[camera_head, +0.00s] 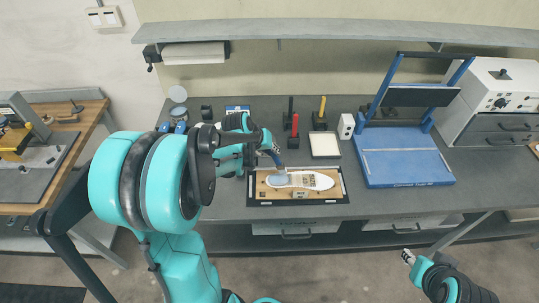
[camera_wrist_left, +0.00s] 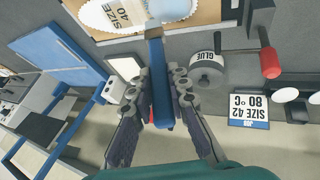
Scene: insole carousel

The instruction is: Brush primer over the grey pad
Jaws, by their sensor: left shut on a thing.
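My left gripper (camera_head: 270,143) is shut on a brush with a blue handle (camera_wrist_left: 162,95), above the left part of the wooden board. The brush points down toward the grey pad (camera_head: 277,181), which lies at the left end of the white insole (camera_head: 314,181). I cannot tell whether its tip touches the pad. In the left wrist view, the fingers of the left gripper (camera_wrist_left: 162,82) close on both sides of the handle, and part of the insole (camera_wrist_left: 103,14) shows at the top. My right gripper (camera_head: 408,257) is low at the right, its jaws too small to judge.
The board (camera_head: 258,193) lies near the bench's front edge. Behind it are a white square tray (camera_head: 324,145), a red-handled tool (camera_head: 294,126) and a yellow-handled one (camera_head: 322,108). A blue press (camera_head: 408,169) stands right. A glue pot (camera_wrist_left: 207,70) shows in the wrist view.

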